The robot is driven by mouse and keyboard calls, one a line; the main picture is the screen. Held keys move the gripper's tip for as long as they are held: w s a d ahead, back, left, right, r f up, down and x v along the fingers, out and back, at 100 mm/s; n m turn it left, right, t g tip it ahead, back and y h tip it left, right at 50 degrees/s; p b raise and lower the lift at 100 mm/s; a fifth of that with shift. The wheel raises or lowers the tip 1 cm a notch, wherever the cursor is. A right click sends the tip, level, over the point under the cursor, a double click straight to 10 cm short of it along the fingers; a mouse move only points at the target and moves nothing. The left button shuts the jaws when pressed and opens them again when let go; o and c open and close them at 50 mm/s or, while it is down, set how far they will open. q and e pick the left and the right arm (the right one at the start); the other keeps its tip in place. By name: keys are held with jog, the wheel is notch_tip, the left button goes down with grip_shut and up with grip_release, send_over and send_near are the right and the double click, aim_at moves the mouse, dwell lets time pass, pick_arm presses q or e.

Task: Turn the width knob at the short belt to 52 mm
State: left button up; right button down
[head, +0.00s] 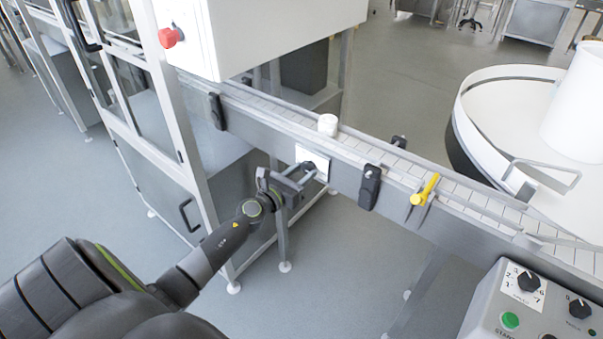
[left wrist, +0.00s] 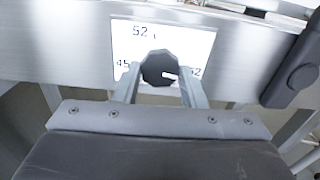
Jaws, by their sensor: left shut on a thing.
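The width knob (left wrist: 159,68) is dark and many-sided, on a white scale plate (left wrist: 190,38) fixed to the side of the short belt (head: 345,150). In the left wrist view the plate reads 52 at the top, 45 at the left and a partly hidden number ending in 2 at the right. The knob's white pointer mark is at its right side, towards that right-hand number. My left gripper (left wrist: 160,88) is shut on the knob, one finger on each side. In the head view my left gripper (head: 305,176) is at the plate and hides the knob. My right gripper is not in view.
A white jar (head: 328,124) stands on the belt. A black clamp (head: 369,187) and a yellow-handled part (head: 425,188) are on the belt's side to the right. A control box (head: 530,310) is at lower right and a round table (head: 510,85) at upper right.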

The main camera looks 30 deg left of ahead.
pick_arm(q)
jog(key=n+p, duration=0.1)
jog(key=n, duration=0.6)
jog(key=n+p, duration=0.1)
jog(key=n, duration=0.5)
jog(key=shift+r+p, duration=0.1)
jog(key=shift+p, duration=0.25)
jog(key=n+p, duration=0.1)
jog(key=n, duration=0.4)
jog(key=shift+d+r+n+p, duration=0.1)
jog(key=shift+n+p, duration=0.3)
jog(key=n+p, duration=0.1)
jog(key=n, duration=0.3)
jog(key=shift+p, duration=0.4)
jog(key=shift+n, duration=0.3)
jog(key=o, duration=1)
